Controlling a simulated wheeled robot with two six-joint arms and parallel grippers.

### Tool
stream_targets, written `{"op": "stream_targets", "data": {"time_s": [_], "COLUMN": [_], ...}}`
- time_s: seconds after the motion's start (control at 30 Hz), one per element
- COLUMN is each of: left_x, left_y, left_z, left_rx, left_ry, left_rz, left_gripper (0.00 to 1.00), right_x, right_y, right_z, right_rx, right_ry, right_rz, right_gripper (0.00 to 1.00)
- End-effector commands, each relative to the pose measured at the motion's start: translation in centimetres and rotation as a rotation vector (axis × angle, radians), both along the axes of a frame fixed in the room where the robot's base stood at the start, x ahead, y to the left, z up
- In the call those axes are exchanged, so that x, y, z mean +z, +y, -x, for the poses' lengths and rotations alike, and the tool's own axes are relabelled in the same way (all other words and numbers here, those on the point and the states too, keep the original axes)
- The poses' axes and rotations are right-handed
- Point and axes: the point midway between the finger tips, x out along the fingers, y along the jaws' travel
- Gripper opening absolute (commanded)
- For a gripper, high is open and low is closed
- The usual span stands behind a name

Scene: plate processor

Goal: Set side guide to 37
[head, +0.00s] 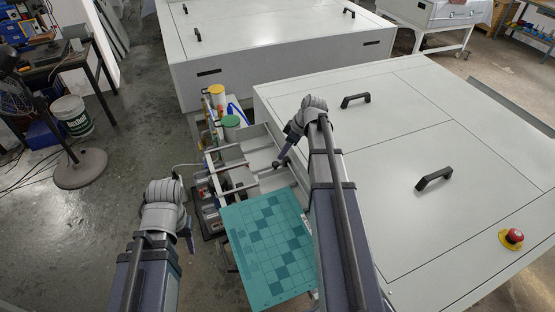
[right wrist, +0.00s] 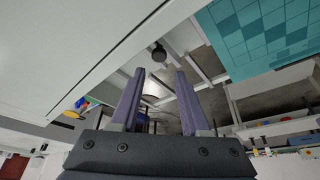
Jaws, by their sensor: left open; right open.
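A side guide assembly with pale rails (head: 232,165) lies in the open bay beside the large grey machine. No scale or number is readable. A dark round knob (right wrist: 158,52) shows in the right wrist view, ahead of and between the fingertips of my right gripper (right wrist: 158,72), apart from them. In the head view my right gripper (head: 279,161) points down over the bay, its fingers open and empty. My left gripper (head: 190,240) hangs low at the left of the teal checkered plate (head: 265,250), its jaws small and partly hidden by its own wrist.
The machine's flat top (head: 390,150) with black handles and a red stop button (head: 511,238) fills the right. Yellow-lidded (head: 216,90) and green-lidded (head: 231,121) containers stand behind the bay. A fan (head: 80,165) and white bucket (head: 72,115) stand left; floor between is clear.

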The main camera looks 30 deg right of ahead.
Motion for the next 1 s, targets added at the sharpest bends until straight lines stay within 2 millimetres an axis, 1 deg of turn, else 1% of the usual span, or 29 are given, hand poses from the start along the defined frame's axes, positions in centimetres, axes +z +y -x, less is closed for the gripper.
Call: {"op": "stream_targets", "data": {"time_s": [0.27, 0.5, 0.6, 0.73, 1.0], "left_x": [-2.5, -5.5, -6.5, -7.1, -7.0], "left_y": [0.0, 0.0, 0.0, 0.0, 0.0], "left_z": [0.0, 0.0, 0.0, 0.0, 0.0], "left_rx": [-0.005, -0.010, -0.010, -0.009, -0.009], "left_ry": [0.000, 0.000, 0.000, 0.000, 0.000], "left_rz": [-0.001, -0.002, -0.002, -0.002, -0.002], "left_gripper": [0.50, 0.50, 0.50, 0.50, 0.50], "right_x": [-2.5, -5.5, -6.5, -7.1, -7.0], "right_y": [0.5, 1.3, 1.6, 1.9, 1.9], "right_z": [-0.7, -1.6, -1.9, -2.2, -2.2], "right_rx": [0.001, 0.001, 0.001, 0.000, 0.000], "right_ry": [0.000, 0.000, 0.000, 0.000, 0.001], "right_rz": [0.000, 0.000, 0.000, 0.001, 0.001], "right_gripper": [0.46, 0.46, 0.46, 0.46, 0.46]}}
